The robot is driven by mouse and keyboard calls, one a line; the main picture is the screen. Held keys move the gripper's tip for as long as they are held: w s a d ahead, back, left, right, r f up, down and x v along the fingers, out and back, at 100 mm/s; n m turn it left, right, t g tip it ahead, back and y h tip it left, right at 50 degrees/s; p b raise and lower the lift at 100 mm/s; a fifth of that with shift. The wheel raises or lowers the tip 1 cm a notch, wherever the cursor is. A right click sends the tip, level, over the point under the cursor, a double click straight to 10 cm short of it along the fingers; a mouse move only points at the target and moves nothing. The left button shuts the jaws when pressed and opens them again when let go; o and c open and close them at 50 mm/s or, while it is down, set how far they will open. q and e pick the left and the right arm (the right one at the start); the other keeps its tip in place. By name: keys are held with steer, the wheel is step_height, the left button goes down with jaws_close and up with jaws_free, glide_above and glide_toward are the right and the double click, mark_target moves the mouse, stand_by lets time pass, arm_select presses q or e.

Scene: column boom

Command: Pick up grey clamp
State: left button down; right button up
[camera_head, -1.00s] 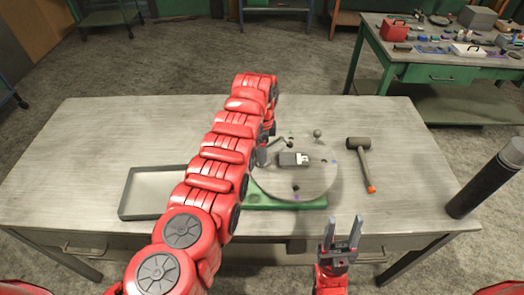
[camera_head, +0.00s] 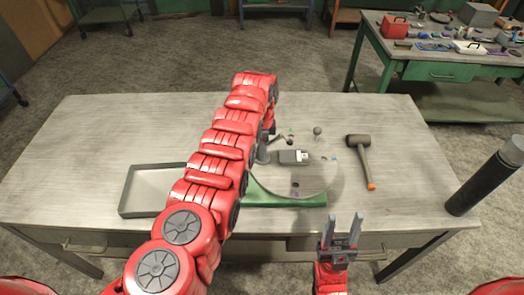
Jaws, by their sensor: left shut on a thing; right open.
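The grey clamp (camera_head: 291,157), a grey block with a pale right end, is over the round grey disc (camera_head: 313,180) in the middle of the table. My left arm reaches in from the lower left. Its gripper (camera_head: 264,154) is at the clamp's left side, mostly hidden behind the red arm links. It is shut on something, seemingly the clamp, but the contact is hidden. My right gripper (camera_head: 344,232) is open and empty, fingers pointing away from me, at the table's front edge.
A green base (camera_head: 290,201) shows under the disc. A small ball-topped piece (camera_head: 317,132) and a mallet (camera_head: 361,157) are to the right. A shallow grey tray (camera_head: 137,210) lies left, partly behind my arm. A black cylinder (camera_head: 488,180) stands at the right edge.

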arm_select(q)
steer(key=shift+r, duration=0.1)
steer(key=shift+w+r, duration=0.1)
steer(key=shift+r, duration=0.55)
step_height(320, 180, up, 8)
steer(key=b, duration=0.3)
steer(key=shift+f+b, duration=0.1)
steer(key=shift+b, duration=0.2)
steer(key=shift+r, duration=0.4)
